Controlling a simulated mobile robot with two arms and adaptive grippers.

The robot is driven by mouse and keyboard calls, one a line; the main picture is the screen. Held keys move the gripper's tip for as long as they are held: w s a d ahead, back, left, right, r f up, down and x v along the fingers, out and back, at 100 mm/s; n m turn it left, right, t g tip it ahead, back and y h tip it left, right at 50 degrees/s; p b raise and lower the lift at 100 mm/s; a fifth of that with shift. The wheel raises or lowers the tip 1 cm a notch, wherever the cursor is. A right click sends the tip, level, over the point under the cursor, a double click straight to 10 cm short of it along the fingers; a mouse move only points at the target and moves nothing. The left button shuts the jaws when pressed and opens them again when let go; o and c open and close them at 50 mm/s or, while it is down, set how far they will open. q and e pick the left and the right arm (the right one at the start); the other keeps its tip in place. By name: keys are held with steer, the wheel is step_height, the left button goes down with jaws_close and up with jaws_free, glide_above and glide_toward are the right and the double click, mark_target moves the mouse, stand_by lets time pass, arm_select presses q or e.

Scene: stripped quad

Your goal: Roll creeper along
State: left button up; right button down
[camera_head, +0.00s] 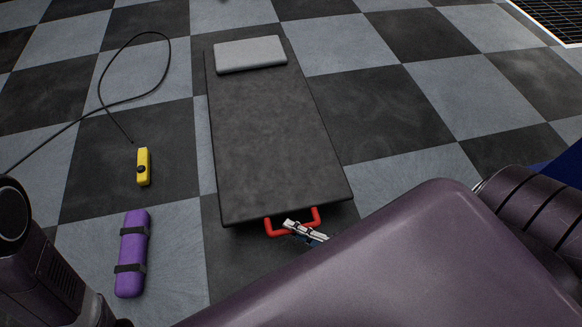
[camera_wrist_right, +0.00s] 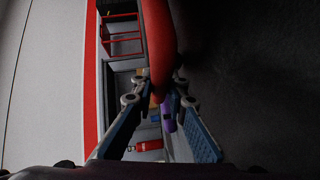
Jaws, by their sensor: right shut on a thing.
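The creeper (camera_head: 265,135) is a long dark padded board lying flat on the floor, with a grey headrest (camera_head: 250,54) at its far end. A red U-shaped handle (camera_head: 271,230) sticks out of its near end. My right gripper (camera_head: 295,226) is at the handle and shut on its bar. In the right wrist view the red handle (camera_wrist_right: 160,45) runs down between the fingers of the right gripper (camera_wrist_right: 160,103). My left arm shows at the lower left edge of the head view, but its gripper is out of view.
A yellow control box (camera_head: 143,167) with a black cable (camera_head: 100,85) lies left of the creeper. A purple roll with black straps (camera_head: 133,245) lies nearer, also left. A floor grate (camera_head: 555,18) lies at the far right.

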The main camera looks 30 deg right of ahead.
steer(key=shift+s+a, duration=0.15)
steer(key=shift+s, duration=0.3)
steer(key=c, duration=1.9)
jaws_free()
steer(key=shift+s, duration=0.1)
steer(key=v, duration=1.2)
